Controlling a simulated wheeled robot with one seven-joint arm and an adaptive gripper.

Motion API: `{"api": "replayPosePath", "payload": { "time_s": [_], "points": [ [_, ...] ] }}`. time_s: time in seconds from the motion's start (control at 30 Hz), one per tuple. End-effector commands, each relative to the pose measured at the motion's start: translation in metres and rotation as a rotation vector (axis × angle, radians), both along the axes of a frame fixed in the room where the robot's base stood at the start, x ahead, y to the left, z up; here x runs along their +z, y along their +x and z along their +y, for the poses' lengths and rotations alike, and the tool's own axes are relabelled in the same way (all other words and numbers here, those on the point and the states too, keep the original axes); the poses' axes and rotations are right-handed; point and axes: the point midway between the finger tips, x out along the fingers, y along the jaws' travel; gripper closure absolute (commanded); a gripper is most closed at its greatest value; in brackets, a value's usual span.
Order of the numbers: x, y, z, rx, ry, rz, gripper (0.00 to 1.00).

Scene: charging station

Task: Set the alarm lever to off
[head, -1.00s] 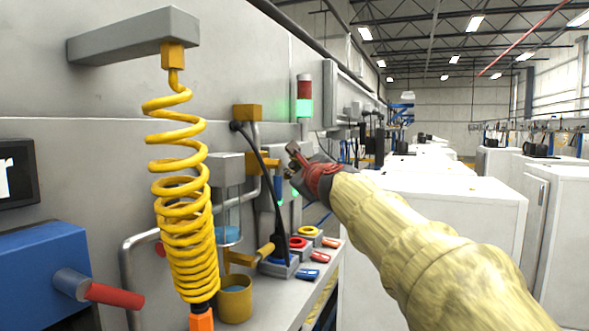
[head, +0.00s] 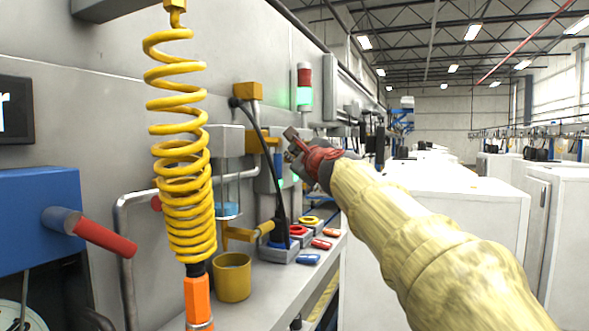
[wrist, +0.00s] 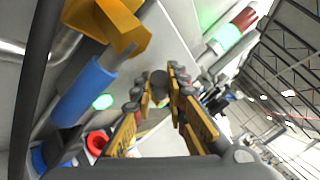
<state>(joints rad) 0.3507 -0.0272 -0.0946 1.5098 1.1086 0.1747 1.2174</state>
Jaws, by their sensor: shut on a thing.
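My gripper (head: 297,146) is at the end of the outstretched arm, beside the wall panels and below the light tower in the head view. In the wrist view the gripper (wrist: 160,88) has its fingertips close together around a small dark rounded thing (wrist: 160,80), of which little shows. I cannot tell whether this is the alarm lever. A light tower (head: 304,85), red above and lit green below, stands on the wall behind the gripper. It also shows in the wrist view (wrist: 228,38). A lever with a red grip (head: 106,237) sticks out of a blue box at the left, far from my gripper.
A yellow coiled hose (head: 180,150) hangs at the left front. A shelf (head: 275,280) below the gripper bears a yellow cup (head: 232,278) and red and yellow ring buttons. A black cable (head: 262,140) runs down the wall. White cabinets (head: 430,230) stand at the right.

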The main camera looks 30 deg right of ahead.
Motion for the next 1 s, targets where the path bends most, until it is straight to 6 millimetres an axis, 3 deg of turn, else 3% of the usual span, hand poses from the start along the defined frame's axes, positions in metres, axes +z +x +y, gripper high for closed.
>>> {"api": "replayPosePath", "payload": {
  "time_s": [0.03, 1.0],
  "points": [
    [-0.010, 0.000, 0.000, 0.001, -0.012, -0.012, 1.00],
    [-0.025, 0.000, 0.000, 0.000, -0.279, -0.221, 1.00]
  ]
}}
